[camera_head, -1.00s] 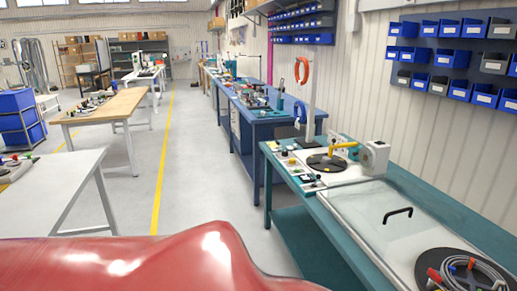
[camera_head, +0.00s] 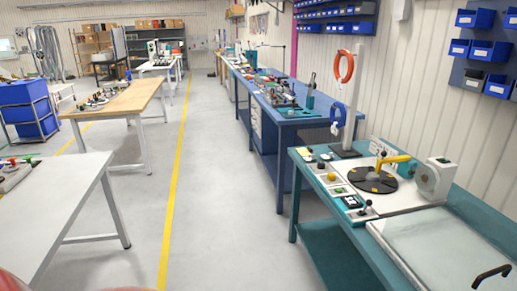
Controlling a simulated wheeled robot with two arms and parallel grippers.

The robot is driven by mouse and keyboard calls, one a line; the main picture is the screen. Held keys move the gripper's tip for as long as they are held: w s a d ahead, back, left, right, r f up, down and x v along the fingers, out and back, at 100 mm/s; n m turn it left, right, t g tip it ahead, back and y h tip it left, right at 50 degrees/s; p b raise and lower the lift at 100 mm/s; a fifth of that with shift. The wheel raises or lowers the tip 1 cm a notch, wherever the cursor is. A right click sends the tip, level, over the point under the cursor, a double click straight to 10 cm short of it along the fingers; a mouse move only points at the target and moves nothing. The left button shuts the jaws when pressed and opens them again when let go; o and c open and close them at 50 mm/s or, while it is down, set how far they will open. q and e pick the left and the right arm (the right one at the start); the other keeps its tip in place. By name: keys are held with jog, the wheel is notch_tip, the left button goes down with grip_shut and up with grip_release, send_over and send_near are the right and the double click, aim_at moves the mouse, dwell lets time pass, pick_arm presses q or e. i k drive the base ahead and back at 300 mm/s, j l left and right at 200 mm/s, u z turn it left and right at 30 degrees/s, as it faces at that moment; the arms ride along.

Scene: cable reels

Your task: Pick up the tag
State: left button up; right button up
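I cannot make out a tag for certain in this view. A small white card with dark marks (camera_head: 383,149) stands at the back of the teal bench (camera_head: 340,205), too small to read. The bench bears a black turntable disc (camera_head: 373,179) with a yellow arm (camera_head: 392,162) over it, and a white machine housing (camera_head: 433,180) to its right. Neither of my grippers is in view.
Grey floor (camera_head: 225,190) with a yellow line (camera_head: 178,165) lies open between the benches. A white table (camera_head: 60,200) and a wooden table (camera_head: 120,100) stand left. A blue bench (camera_head: 285,118) stands beyond the teal one. A glossy red shape (camera_head: 70,281) edges in at bottom left.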

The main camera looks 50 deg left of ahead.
aim_at(306, 158)
jog(key=i+j+u, duration=0.1)
jog(key=i+j, duration=0.15)
jog(key=j, duration=0.3)
jog(key=i+j+u, duration=0.1)
jog(key=i+j, duration=0.15)
jog(key=j, duration=0.3)
jog(key=i+j+u, duration=0.1)
jog(key=i+j, duration=0.2)
jog(key=j, duration=0.2)
jog(key=i+j+u, duration=0.1)
jog(key=i+j, duration=0.15)
jog(key=j, duration=0.25)
jog(key=i+j+u, duration=0.1)
jog(key=i+j, duration=0.25)
jog(key=k+z, duration=0.15)
jog(key=z, duration=2.35)
jog(key=k+j+u, duration=0.1)
jog(key=u, duration=2.4)
jog(key=i+j+z, duration=0.15)
jog(key=i+j, duration=0.25)
jog(key=i, duration=0.05)
